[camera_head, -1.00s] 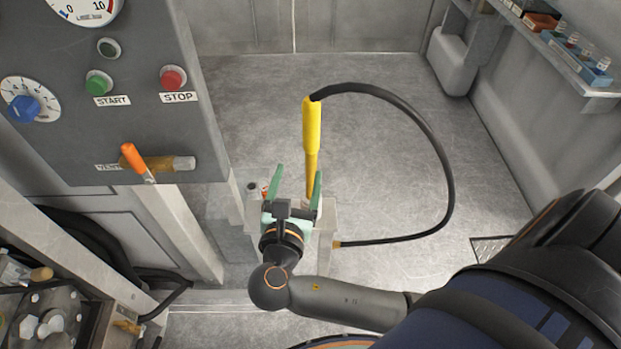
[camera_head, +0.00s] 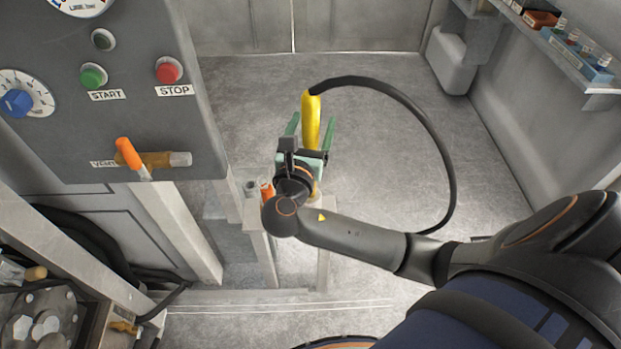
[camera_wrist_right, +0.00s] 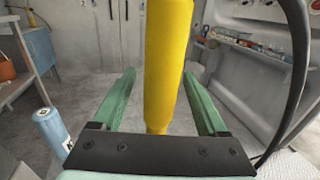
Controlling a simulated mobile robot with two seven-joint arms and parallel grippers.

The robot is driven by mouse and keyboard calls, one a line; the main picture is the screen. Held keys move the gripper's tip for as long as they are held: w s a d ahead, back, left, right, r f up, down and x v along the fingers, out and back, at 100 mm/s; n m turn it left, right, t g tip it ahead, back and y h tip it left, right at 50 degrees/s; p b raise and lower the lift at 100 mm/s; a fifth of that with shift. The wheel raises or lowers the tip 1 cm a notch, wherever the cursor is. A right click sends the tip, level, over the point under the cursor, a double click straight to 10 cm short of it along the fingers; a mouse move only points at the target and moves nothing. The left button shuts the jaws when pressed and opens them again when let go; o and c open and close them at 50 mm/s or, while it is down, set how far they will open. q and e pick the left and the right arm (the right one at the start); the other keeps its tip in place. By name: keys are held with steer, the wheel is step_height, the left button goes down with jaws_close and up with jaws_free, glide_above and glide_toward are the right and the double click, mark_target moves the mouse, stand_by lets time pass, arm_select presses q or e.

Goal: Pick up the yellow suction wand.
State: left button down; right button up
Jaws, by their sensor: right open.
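The yellow suction wand (camera_head: 311,118) stands upright, with a black hose (camera_head: 430,130) curving from its top to the right and down. My right gripper (camera_head: 311,131) is open, its two green fingers on either side of the wand in the head view. In the right wrist view the wand (camera_wrist_right: 167,65) rises between the open fingers (camera_wrist_right: 165,95), with gaps on both sides. The gripper and forearm hide the wand's lower part in the head view. My left gripper is not in view.
A grey control panel (camera_head: 60,135) with START and STOP buttons and an orange-handled valve (camera_head: 130,155) stands at the left. A shelf (camera_head: 590,85) with small bottles is at the upper right. A blue-white cylinder (camera_wrist_right: 52,132) shows in the wrist view. Open floor lies behind the wand.

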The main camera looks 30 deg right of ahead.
steer(key=shift+x, duration=0.8)
steer(key=shift+c, duration=0.3)
jaws_close()
stand_by(0.5)
